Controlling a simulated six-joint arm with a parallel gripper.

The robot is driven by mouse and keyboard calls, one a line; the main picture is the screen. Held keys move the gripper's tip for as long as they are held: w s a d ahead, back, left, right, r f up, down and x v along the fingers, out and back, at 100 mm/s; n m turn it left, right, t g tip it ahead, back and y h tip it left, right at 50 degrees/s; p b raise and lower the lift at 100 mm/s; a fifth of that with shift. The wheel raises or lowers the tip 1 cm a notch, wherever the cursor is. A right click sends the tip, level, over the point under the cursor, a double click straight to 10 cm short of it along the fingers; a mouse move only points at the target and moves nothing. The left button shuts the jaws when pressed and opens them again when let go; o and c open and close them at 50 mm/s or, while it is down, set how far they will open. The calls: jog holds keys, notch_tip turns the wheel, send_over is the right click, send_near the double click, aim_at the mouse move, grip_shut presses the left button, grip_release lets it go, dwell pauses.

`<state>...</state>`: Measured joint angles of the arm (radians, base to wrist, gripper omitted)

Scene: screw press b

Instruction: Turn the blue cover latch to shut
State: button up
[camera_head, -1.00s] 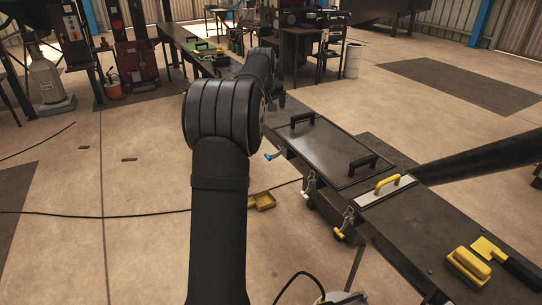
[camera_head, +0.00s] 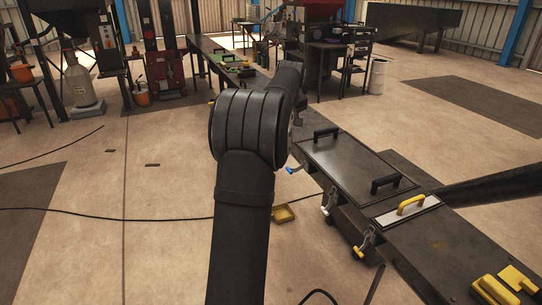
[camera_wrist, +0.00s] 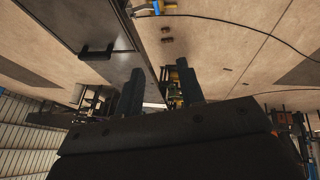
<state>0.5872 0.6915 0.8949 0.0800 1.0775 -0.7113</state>
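The blue cover latch (camera_head: 292,170) is at the far left corner of the dark cover plate (camera_head: 355,170), its blue tip sticking outward from the edge. Whether it is fully open is too small to tell. The fingers are away from the latch. In the head view my arm hides the gripper.
A white-tipped latch (camera_head: 326,209) and a yellow-tipped latch (camera_head: 359,251) sit along the same bench edge. The cover has two black handles (camera_head: 385,184). A yellow handle (camera_head: 411,204) stands on a pale plate nearby. A yellow tray (camera_head: 284,214) lies on the otherwise open floor left of the bench.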

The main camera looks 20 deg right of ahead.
jog(key=f, duration=0.2)
jog(key=w+f+t, duration=0.1)
jog(key=f, duration=0.1)
jog(key=w+f+t+y, duration=0.1)
jog(key=f, duration=0.2)
jog(key=shift+d+n, duration=0.15)
jog(key=shift+n, duration=0.25)
grip_shut()
jog(key=w+d+f+t, duration=0.1)
jog(key=w+d+f, duration=0.1)
jog(key=f, duration=0.7)
jog(key=w+d+f+t, duration=0.1)
jog(key=w+d+f, duration=0.2)
jog(key=f, duration=0.6)
jog(key=shift+w+d+f+m+h, duration=0.15)
jog(key=shift+w+d+m+h, duration=0.25)
jog(key=shift+w, duration=0.5)
jog(key=shift+a+f, duration=0.1)
jog(key=shift+a, duration=0.05)
